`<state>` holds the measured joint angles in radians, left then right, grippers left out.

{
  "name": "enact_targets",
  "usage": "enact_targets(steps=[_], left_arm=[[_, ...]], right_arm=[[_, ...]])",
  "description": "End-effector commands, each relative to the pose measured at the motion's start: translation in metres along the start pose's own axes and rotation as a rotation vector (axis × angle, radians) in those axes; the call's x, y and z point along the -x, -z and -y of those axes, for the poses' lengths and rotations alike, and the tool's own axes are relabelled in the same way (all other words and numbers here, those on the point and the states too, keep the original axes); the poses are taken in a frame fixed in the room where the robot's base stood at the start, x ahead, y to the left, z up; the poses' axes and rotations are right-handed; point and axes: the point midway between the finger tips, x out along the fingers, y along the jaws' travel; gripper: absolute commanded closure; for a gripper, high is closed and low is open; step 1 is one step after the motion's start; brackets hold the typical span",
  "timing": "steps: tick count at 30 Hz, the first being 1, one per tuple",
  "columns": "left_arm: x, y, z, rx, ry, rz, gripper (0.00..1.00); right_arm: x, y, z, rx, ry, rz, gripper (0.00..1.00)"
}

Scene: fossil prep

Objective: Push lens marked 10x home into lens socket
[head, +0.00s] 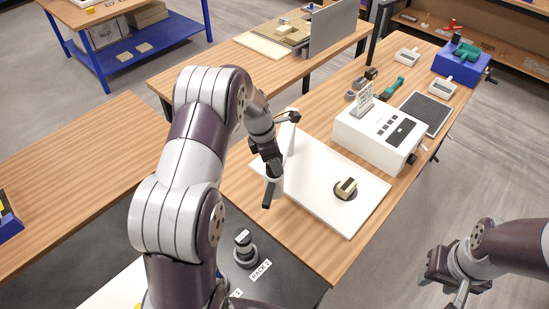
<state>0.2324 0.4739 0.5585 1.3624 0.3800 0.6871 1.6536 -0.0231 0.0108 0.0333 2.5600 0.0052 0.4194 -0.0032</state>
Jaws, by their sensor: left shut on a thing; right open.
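My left gripper (271,172) is over the left part of a white base board (325,175). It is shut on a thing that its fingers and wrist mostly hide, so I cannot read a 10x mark. A pale upright part (290,140) stands behind the gripper, and a pale piece shows beside its fingers. I cannot make out the lens socket. My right gripper (448,277) is open and empty at the lower right, away from the table.
A tan block with a dark stripe (346,187) sits on a dark disc on the board. A white box-shaped device (378,135) stands behind it, with a dark mesh tray (426,113) and green-handled tool (393,87) beyond. The board's front right is otherwise clear.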

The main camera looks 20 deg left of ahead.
Motion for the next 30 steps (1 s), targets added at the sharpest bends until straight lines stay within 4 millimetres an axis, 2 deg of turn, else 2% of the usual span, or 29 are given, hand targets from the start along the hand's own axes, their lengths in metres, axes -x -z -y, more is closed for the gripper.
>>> enact_targets(steps=[26,27,30], left_arm=[[-0.0006,0.0003,0.0007,0.0,0.003,0.0,1.0],[-0.0006,0.0002,0.0007,0.0,0.002,0.0,0.41],[-0.0005,0.0002,0.0006,0.0,0.002,0.0,0.15]], right_arm=[[0.0062,0.0007,0.0,0.0,0.0,0.0,0.57],[0.0062,0.0007,0.0,0.0,0.0,0.0,0.57],[0.0062,0.0007,0.0,0.0,0.0,0.0,0.57]])
